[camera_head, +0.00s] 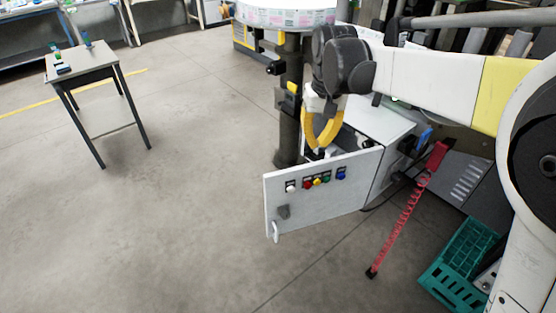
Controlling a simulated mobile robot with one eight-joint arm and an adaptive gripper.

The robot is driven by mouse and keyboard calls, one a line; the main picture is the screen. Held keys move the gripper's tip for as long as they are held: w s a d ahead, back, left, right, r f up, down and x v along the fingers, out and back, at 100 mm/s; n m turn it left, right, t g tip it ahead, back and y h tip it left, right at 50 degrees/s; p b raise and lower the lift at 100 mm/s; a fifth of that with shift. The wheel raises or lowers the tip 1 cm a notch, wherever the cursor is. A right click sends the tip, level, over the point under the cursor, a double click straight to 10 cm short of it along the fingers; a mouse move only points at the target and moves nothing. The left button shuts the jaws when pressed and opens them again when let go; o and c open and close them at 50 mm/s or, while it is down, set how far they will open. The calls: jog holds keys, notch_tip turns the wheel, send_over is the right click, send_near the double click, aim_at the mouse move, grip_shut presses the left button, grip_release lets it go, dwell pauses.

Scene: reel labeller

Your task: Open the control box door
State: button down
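The control box (382,117) is a pale grey cabinet in the middle right. Its door (325,202) stands open, swung out to the left from the hinge side at the right. The door's outer face carries a row of coloured buttons (317,181), a dark latch (284,212) and a pale handle (275,231) near the free edge. My gripper (319,152), with yellow fingers, points down just behind the door's top edge, on its inner side. Its fingertips come together and hold nothing visible. Whether they touch the door cannot be told. The box interior is mostly hidden.
A dark post (290,110) with a round label-covered table (285,14) stands behind the door. A small table (82,66) stands at far left. The floor at left is clear.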

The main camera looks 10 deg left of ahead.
jog(key=w+a+f+n+g+h+p, duration=0.2)
jog(key=w+a+f+g+p, duration=0.1)
jog(key=a+f, duration=1.3)
jog(key=shift+s+d+f+b, duration=0.4)
jog(key=shift+s+f+b, duration=0.6)
jog(key=shift+f, duration=0.4)
jog(key=shift+s+d+f+b, duration=0.35)
jog(key=shift+s+f+b, duration=0.5)
jog(key=shift+f+b, duration=0.4)
jog(key=shift+s+d+f+b, duration=0.4)
jog(key=shift+s+f+b, duration=0.5)
jog(key=shift+f, duration=0.6)
